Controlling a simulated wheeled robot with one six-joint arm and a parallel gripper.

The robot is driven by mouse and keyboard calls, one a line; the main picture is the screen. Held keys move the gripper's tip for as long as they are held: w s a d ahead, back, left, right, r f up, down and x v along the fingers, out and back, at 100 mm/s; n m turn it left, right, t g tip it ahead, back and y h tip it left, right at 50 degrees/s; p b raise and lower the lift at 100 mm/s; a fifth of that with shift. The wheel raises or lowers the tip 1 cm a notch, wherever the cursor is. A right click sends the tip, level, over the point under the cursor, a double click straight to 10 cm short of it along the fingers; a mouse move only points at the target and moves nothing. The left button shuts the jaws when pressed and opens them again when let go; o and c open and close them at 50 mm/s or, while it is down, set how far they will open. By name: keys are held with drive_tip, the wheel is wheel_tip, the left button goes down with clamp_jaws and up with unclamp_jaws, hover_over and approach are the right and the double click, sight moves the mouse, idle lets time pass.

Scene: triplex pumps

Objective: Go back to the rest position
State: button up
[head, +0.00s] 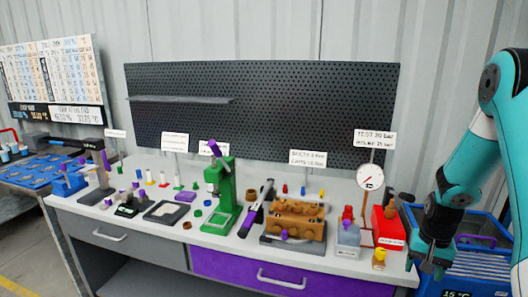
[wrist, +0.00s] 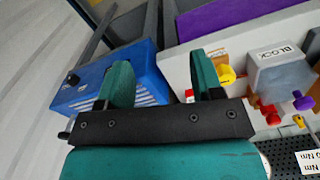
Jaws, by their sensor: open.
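My gripper (head: 432,262) hangs at the right end of the workbench in the head view, below my teal arm and in front of the blue crate. In the wrist view my gripper (wrist: 160,72) has its two teal fingers spread apart with nothing between them. The gap between the fingers lies between the blue crate (wrist: 72,99) on the left and the bench edge on the right. No part is held.
The workbench (head: 225,243) carries a green press (head: 222,190), a brown pump block (head: 298,218), a red box (head: 388,228), a dial gauge (head: 370,177) and a grey block (head: 348,236). The grey block also shows in the wrist view (wrist: 282,76). A blue crate (head: 480,268) stands right of the bench.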

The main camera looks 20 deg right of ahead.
drive_tip(key=a+r+n+t+y, duration=0.1)
drive_tip(key=a+r+n, duration=0.3)
drive_tip(key=a+r, duration=0.6)
drive_tip(key=a+r+n+y, duration=0.1)
drive_tip(key=a+r+n, duration=0.35)
drive_tip(key=a, duration=0.85)
drive_tip(key=s+a+r+n+y, duration=0.1)
drive_tip(key=s+a+r+n, duration=0.3)
drive_tip(key=s+a, duration=0.3)
drive_tip(key=s+a+r+n+g+y, duration=0.1)
drive_tip(key=s+a+r+n, duration=0.2)
drive_tip(key=s+a, duration=0.5)
drive_tip(key=shift+s+r+n, duration=0.35)
drive_tip(key=shift+r, duration=0.4)
drive_tip(key=shift+w+d, duration=0.1)
drive_tip(key=shift+d, duration=0.05)
